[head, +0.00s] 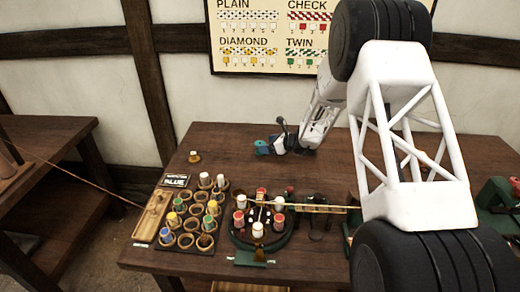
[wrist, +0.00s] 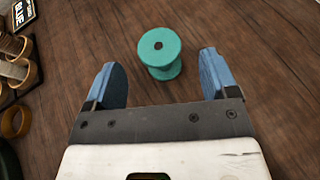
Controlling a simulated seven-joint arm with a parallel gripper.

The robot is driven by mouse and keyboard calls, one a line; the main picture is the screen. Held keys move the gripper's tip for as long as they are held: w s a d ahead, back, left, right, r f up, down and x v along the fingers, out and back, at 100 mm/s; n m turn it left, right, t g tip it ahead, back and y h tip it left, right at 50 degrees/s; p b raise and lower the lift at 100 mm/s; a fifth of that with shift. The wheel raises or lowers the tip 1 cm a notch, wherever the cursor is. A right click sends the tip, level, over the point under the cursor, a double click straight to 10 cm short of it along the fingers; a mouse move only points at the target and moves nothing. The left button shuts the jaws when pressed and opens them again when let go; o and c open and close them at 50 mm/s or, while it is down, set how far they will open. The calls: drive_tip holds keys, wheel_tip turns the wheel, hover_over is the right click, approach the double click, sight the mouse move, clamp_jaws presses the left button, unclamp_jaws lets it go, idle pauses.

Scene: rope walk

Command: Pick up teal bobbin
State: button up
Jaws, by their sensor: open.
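The teal bobbin (wrist: 160,52) stands upright on the wooden table in the wrist view, with a dark hole in the middle of its top. My gripper (wrist: 162,75) is open, with one blue finger to the left and one to the right of the bobbin. The bobbin lies a little beyond the fingertips, near the middle of the gap, and neither finger touches it. In the head view, my gripper (head: 270,147) is low over the back of the table. The teal bobbin (head: 261,146) shows there as a small patch at the fingers, partly hidden.
A rack (head: 187,247) with several bobbins in round holders stands at the front left. A round green device (head: 236,240) with several bobbins is beside it. One small bobbin (head: 194,156) stands alone at the back left. The table around the teal bobbin is clear.

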sight(260, 143)
drive_tip(key=shift+x, duration=2.3)
drive_tip(key=c, duration=1)
